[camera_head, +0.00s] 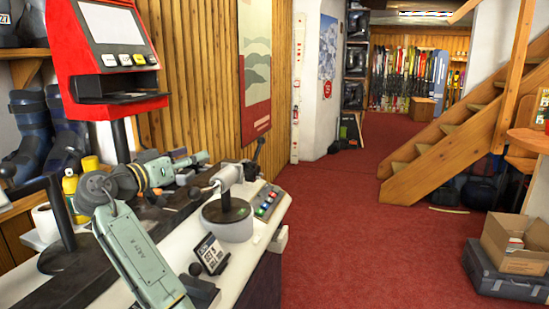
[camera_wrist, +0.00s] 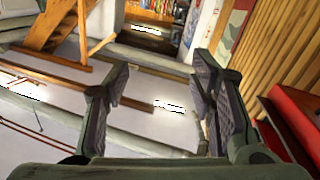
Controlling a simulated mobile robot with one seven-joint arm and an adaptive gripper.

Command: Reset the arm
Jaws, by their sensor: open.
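My gripper (camera_wrist: 160,92) is in the wrist view with its two dark padded fingers spread wide and nothing between them. In the head view my gripper (camera_head: 196,159) is small, at the end of my pale green arm, raised above the bench (camera_head: 262,212) and pointing right. The arm is bent, rising from the lower middle-left edge and then turning right. The wrist view appears upside down, with the pale ceiling in its lower part.
A red kiosk (camera_head: 92,45) stands close behind the arm; its red side (camera_wrist: 290,120) shows in the wrist view. A round clamp device (camera_head: 227,212) and small display (camera_head: 211,254) are on the bench. Yellow bottles (camera_head: 74,195) stand left. Stairs (camera_head: 455,130) and carpet lie right.

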